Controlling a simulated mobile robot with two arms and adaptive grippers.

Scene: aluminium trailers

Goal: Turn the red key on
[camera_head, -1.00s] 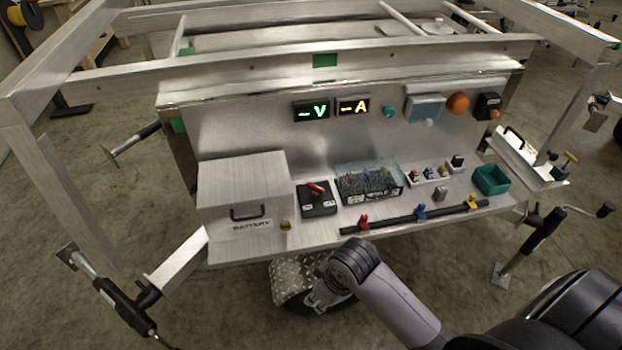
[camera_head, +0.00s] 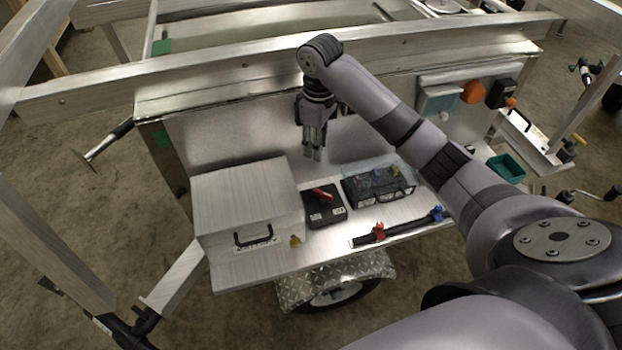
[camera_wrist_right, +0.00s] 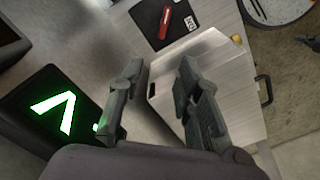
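The red key (camera_head: 323,194) sits on a black switch box (camera_head: 325,213) on the trailer's shelf, right of the battery box. It also shows near the top of the right wrist view (camera_wrist_right: 164,20), on its black plate (camera_wrist_right: 182,26). My right gripper (camera_head: 313,156) hangs pointing down above and behind the switch box, in front of the metal back panel, apart from the key. In the right wrist view its two fingers (camera_wrist_right: 160,95) are apart with nothing between them. My left gripper is not in view.
The aluminium battery box (camera_head: 246,197) stands left of the switch. A clear-topped battery (camera_head: 378,188) stands right of it. A black bar with coloured clamps (camera_head: 398,228) lies along the front edge. A lit green display (camera_wrist_right: 52,112) is close beside the gripper.

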